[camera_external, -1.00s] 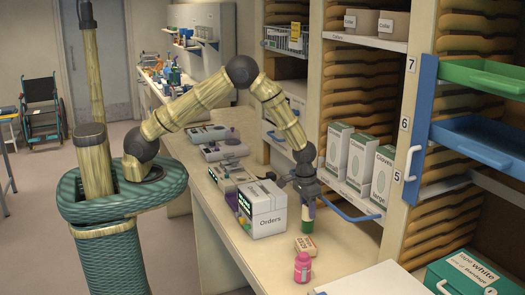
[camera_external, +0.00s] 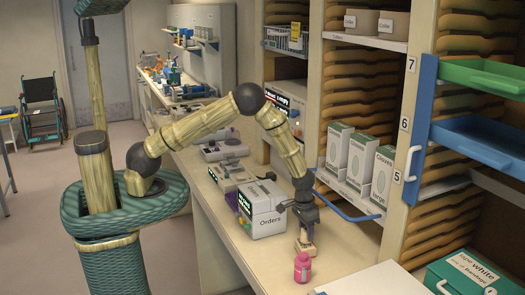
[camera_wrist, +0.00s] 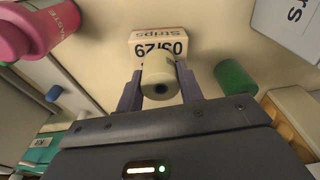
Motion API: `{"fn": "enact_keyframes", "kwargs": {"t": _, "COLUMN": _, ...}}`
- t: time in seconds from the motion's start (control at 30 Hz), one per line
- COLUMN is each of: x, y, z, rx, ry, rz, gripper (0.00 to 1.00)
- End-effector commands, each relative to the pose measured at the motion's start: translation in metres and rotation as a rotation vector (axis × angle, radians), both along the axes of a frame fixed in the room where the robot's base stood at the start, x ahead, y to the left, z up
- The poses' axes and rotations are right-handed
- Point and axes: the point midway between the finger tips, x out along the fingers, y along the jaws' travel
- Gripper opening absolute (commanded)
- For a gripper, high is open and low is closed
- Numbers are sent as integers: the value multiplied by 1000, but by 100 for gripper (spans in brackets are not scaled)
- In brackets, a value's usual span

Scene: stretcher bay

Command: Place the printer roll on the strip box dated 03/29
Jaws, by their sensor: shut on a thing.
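My gripper (camera_wrist: 158,88) is shut on the pale printer roll (camera_wrist: 160,77), whose end with a dark core hole faces the wrist camera. The strip box (camera_wrist: 175,36), marked "03/29 Strips", lies directly beyond the roll in the wrist view. In the external view my gripper (camera_external: 305,231) is low over the counter, just above the strip box (camera_external: 304,249), with the roll between the fingers. The roll hides part of the box. I cannot tell whether roll and box touch.
A pink bottle (camera_external: 302,268) stands close in front of the strip box. A green cylinder (camera_wrist: 236,77) stands beside the gripper in the wrist view. The white Orders box (camera_external: 263,210) is left of the gripper. Counter (camera_external: 345,245) right of the box is clear.

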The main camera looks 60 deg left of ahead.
Motion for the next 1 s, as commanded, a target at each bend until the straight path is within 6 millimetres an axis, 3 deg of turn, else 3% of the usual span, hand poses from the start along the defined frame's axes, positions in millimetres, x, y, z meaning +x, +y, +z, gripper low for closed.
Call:
{"fn": "enact_keyframes", "kwargs": {"t": 0.03, "x": 1, "y": 0, "z": -7, "rx": -1, "ry": -1, "rz": 0, "gripper": 10}}
{"fn": "enact_keyframes", "kwargs": {"t": 0.47, "x": 0, "y": 0, "z": -10, "rx": 0, "ry": -1, "rz": -1, "gripper": 10}}
{"fn": "enact_keyframes", "kwargs": {"t": 0.5, "x": 0, "y": 0, "z": -9, "rx": 0, "ry": -1, "rz": -1, "gripper": 44}}
{"fn": "enact_keyframes", "kwargs": {"t": 0.57, "x": 0, "y": 0, "z": -9, "rx": 0, "ry": -1, "rz": -1, "gripper": 56}}
{"fn": "enact_keyframes", "kwargs": {"t": 1.0, "x": 0, "y": 0, "z": -4, "rx": -1, "ry": -2, "rz": 0, "gripper": 58}}
